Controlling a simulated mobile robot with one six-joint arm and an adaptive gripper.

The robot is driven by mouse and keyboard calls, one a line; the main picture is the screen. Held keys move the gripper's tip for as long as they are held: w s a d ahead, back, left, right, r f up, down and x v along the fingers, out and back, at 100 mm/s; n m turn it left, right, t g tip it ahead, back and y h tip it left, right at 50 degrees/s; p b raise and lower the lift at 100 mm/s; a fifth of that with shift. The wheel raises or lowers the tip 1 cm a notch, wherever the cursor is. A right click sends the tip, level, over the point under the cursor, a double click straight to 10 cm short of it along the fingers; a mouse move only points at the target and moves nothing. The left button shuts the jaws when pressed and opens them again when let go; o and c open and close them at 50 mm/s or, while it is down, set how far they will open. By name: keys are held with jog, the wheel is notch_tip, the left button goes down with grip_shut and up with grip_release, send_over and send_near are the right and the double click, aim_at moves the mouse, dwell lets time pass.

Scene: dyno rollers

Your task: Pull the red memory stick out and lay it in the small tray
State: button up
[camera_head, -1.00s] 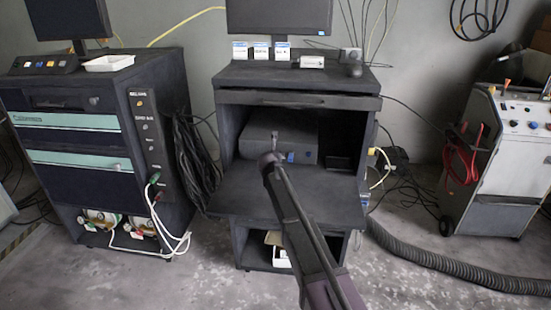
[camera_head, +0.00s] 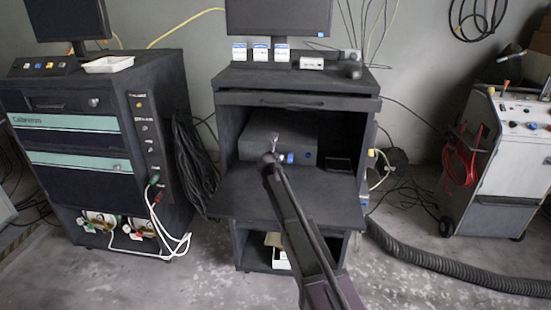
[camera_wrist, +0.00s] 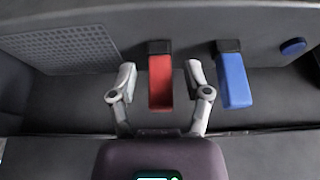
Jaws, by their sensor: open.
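The red memory stick (camera_wrist: 160,82) sticks out of the front of a dark grey box, its black end at the box face, in the wrist view. My gripper (camera_wrist: 160,80) is open, with one finger on each side of the red stick and a gap to both. In the head view my gripper (camera_head: 272,150) is in front of the grey box (camera_head: 290,133) inside the open cabinet, and the red stick is hidden there. The small white tray (camera_head: 109,64) lies on top of the left cabinet and looks empty.
A blue memory stick (camera_wrist: 233,80) sticks out right of the red one, with a blue round button (camera_wrist: 293,47) farther right. The pull-out shelf (camera_head: 235,195) below the box is bare. A monitor (camera_head: 279,18) and small boxes stand on the cabinet top.

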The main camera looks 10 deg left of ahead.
grip_shut()
jog(key=shift+s, duration=0.2)
jog(key=shift+s+a, duration=0.1)
jog(key=shift+s, duration=2.5)
jog(key=shift+s, duration=0.2)
jog(key=shift+s, duration=0.15)
